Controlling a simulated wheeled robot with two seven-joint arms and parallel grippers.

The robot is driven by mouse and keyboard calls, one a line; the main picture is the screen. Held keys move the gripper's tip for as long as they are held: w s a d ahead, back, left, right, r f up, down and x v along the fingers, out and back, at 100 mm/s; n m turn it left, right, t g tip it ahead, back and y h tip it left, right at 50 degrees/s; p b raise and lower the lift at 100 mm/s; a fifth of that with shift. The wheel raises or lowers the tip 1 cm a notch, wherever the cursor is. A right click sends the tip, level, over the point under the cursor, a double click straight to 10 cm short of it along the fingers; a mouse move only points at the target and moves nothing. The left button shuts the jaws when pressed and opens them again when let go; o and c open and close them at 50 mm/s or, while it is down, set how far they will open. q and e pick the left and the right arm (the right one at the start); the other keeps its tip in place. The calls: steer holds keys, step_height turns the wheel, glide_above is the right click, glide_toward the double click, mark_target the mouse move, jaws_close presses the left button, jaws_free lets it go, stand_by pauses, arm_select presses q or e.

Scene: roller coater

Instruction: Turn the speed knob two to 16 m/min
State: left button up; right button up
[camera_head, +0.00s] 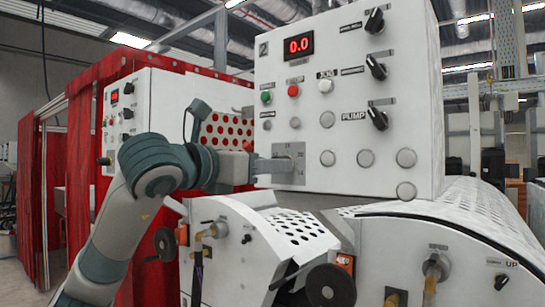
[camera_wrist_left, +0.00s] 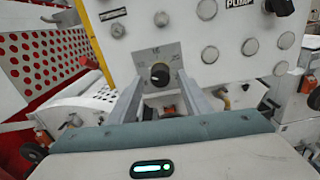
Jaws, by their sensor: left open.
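The control box numbered 2 (camera_head: 350,100) has a red display (camera_head: 299,46) reading 0.0. The speed knob (camera_wrist_left: 160,74) is a round black knob with a light pointer, on a grey square scale plate (camera_head: 291,178) low on the box's left side. Its pointer looks roughly upward, toward the 16 mark, but the small scale is hard to read. My left gripper (camera_head: 272,165) is open in front of the plate and hides the knob in the head view. In the left wrist view its fingers (camera_wrist_left: 161,84) lie on either side of the knob; contact cannot be told.
Three black switches (camera_head: 377,67) line the box's upper right, with buttons (camera_head: 293,91) and blank round caps below. Another control box (camera_head: 125,115) stands at the left by red curtains (camera_head: 95,95). White machine housings (camera_head: 445,250) and a handwheel (camera_head: 330,287) sit below.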

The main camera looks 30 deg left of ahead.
arm_select(q)
steer(key=shift+w+d, duration=0.1)
steer(key=shift+w, duration=0.8)
steer(key=c, duration=1)
steer(key=shift+c, duration=0.2)
